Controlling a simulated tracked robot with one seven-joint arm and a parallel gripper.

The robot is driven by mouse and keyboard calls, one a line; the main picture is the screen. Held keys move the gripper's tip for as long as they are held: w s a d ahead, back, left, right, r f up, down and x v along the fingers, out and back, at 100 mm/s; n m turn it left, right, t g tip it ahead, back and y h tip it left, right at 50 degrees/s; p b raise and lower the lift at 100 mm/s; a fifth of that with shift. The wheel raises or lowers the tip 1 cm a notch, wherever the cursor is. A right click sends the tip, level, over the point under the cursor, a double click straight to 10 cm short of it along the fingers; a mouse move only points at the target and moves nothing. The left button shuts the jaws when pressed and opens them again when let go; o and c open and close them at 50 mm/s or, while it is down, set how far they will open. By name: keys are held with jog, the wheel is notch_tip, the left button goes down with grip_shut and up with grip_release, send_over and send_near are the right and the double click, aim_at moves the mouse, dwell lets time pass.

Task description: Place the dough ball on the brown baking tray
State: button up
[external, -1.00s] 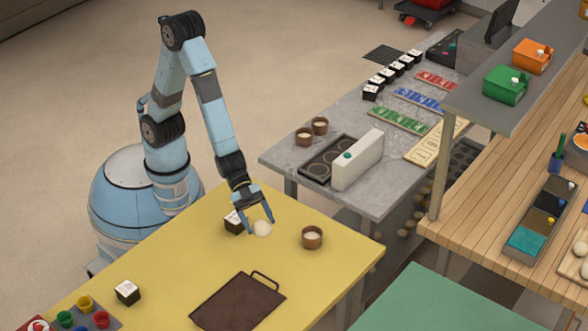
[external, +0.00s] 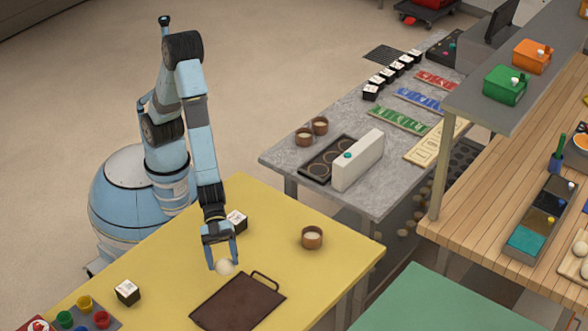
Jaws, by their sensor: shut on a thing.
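The pale dough ball (external: 224,267) is between the fingertips of my gripper (external: 222,262), which is shut on it. My gripper points down over the yellow table, just behind the far left side of the brown baking tray (external: 236,305). The ball appears to be slightly above the table, but the exact gap cannot be told. The tray lies flat on the table with its loop handle at the upper right, and its surface is bare.
A black-and-white cube (external: 237,221) stands just behind my gripper, and another cube (external: 127,292) stands at left. A small brown cup (external: 312,237) stands to the right. Coloured cups (external: 84,303) sit in a grey holder at lower left. The table between them is clear.

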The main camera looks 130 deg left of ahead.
send_over(236, 304)
jog(key=f, duration=0.6)
jog(key=shift+s+f, duration=0.2)
jog(key=shift+f, duration=0.2)
jog(key=shift+w+f, duration=0.1)
jog(key=shift+f, duration=1.45)
jog(key=o, duration=1)
